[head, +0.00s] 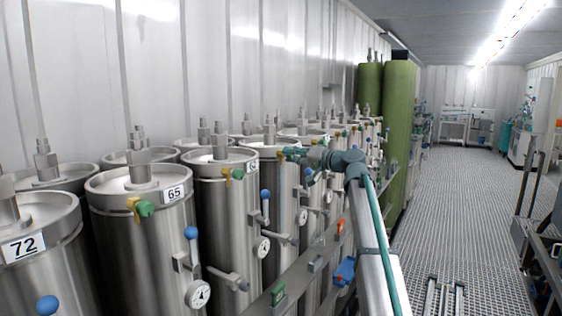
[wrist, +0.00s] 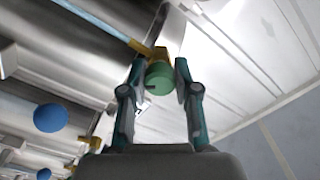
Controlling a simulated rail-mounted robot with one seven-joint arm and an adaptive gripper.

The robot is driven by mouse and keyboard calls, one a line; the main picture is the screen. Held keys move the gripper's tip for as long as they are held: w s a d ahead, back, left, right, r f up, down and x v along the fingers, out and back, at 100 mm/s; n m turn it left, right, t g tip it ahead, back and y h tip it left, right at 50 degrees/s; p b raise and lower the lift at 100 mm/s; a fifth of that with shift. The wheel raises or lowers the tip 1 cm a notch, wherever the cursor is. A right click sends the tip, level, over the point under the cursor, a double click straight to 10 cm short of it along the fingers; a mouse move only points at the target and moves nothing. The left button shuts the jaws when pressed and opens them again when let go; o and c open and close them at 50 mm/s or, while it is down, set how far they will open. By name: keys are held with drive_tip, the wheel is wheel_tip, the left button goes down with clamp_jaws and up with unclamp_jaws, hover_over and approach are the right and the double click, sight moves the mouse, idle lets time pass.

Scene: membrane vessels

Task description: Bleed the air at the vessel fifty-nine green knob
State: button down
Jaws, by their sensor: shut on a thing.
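A round green knob (wrist: 158,75) on a yellow fitting (wrist: 150,50) sits between the fingers of my gripper (wrist: 160,66) in the wrist view. The fingers are closed against its two sides. In the head view my gripper (head: 290,152) reaches left to the upper rim of a steel vessel (head: 266,148) in the row. The knob there is mostly hidden by the fingers, and I cannot read that vessel's number.
Nearer vessels labelled 72 (head: 24,246) and 65 (head: 174,192) stand at left. Their neighbours carry green knobs, blue ball handles (head: 191,233) and gauges (head: 198,294). A metal rail (head: 300,268) runs along the row. The grated aisle (head: 460,210) at right is clear.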

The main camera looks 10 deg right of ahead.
drive_tip(key=m+p, duration=0.2)
drive_tip(key=p, duration=0.1)
drive_tip(key=shift+s+r, duration=0.1)
drive_tip(key=shift+r, duration=0.15)
drive_tip(key=shift+f+m+p, duration=0.2)
drive_tip(key=shift+m+p, duration=0.8)
drive_tip(key=shift+m, duration=0.1)
drive_tip(key=shift+r+m+p, duration=0.2)
drive_tip(key=shift+m+p, duration=0.4)
drive_tip(key=shift+p, duration=0.4)
drive_tip(key=shift+m+p, duration=0.8)
drive_tip(key=shift+p, duration=0.25)
drive_tip(key=shift+f+m+p, duration=0.25)
drive_tip(key=shift+m+p, duration=0.35)
drive_tip(key=shift+m, duration=0.1)
drive_tip(key=c, duration=0.8)
unclamp_jaws()
drive_tip(key=shift+d, duration=0.1)
